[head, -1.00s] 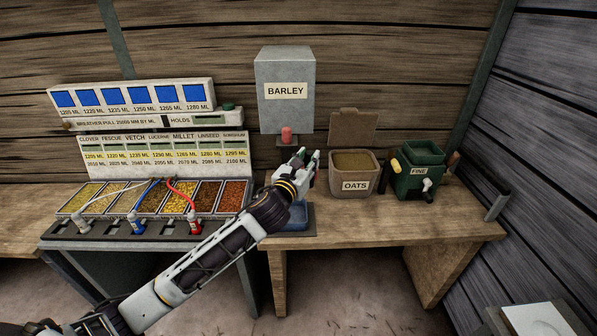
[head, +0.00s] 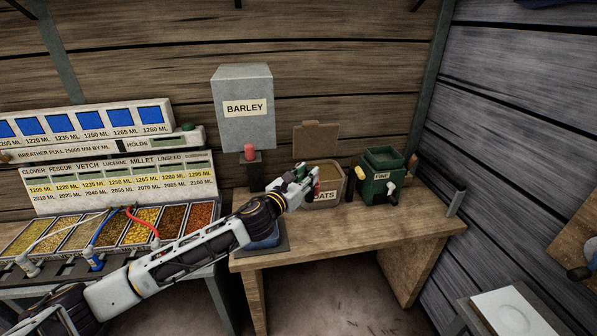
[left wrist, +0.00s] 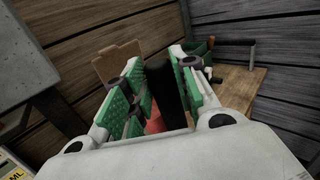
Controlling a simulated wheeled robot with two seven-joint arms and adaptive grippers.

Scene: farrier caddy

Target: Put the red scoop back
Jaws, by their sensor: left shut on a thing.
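My left gripper (head: 304,178) is in front of the open oats bin (head: 325,196), near its rim, in the head view. A small patch of the red scoop (head: 317,186) shows at its fingertips. In the left wrist view the green-padded fingers (left wrist: 160,85) are shut on a dark handle (left wrist: 170,88), with a red part of the scoop (left wrist: 154,122) visible low between them. Most of the scoop is hidden by the gripper, and I cannot tell whether it touches the bin. My right gripper is not in view.
A grey barley dispenser (head: 243,130) stands behind my left arm, above a blue tray (head: 262,244). A green box marked FINE (head: 380,178) with a crank is right of the oats bin. Seed compartments with hoses (head: 110,232) lie left. The bench front right (head: 390,228) is clear.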

